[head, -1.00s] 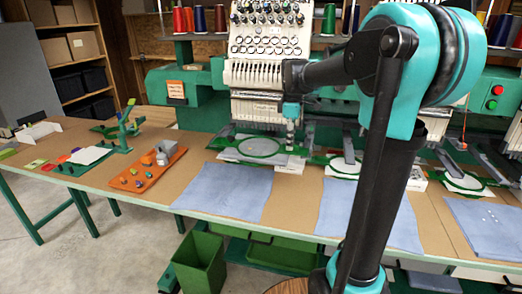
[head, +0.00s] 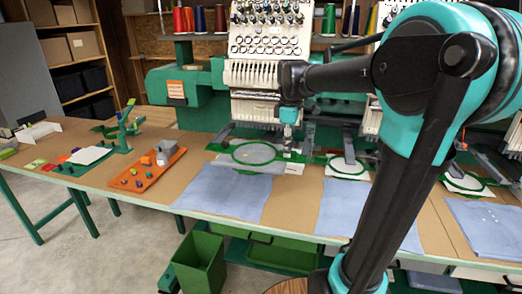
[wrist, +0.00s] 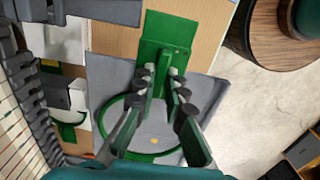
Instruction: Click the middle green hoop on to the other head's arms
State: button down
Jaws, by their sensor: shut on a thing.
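My gripper (wrist: 160,80) is shut on the green hoop (wrist: 103,118), at a narrow part near its wide green plate (wrist: 166,38). The hoop frames grey cloth with a small yellow spot; my fingers hide part of its ring. In the head view the same hoop (head: 236,160) lies flat and low in front of the left machine head (head: 262,75). My gripper (head: 288,143) is at the hoop's right end. The arms under the head are mostly hidden, and I cannot tell whether the hoop touches them.
Other green hoops sit at right, one in the middle (head: 348,174) and one further right (head: 464,190). Blue cloths (head: 225,197) lie along the table front. An orange tray (head: 140,182) and a green stand (head: 122,140) are at left. A green bin (head: 200,262) stands below.

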jog(key=shift+s+a, duration=0.25)
jog(key=shift+s, duration=0.4)
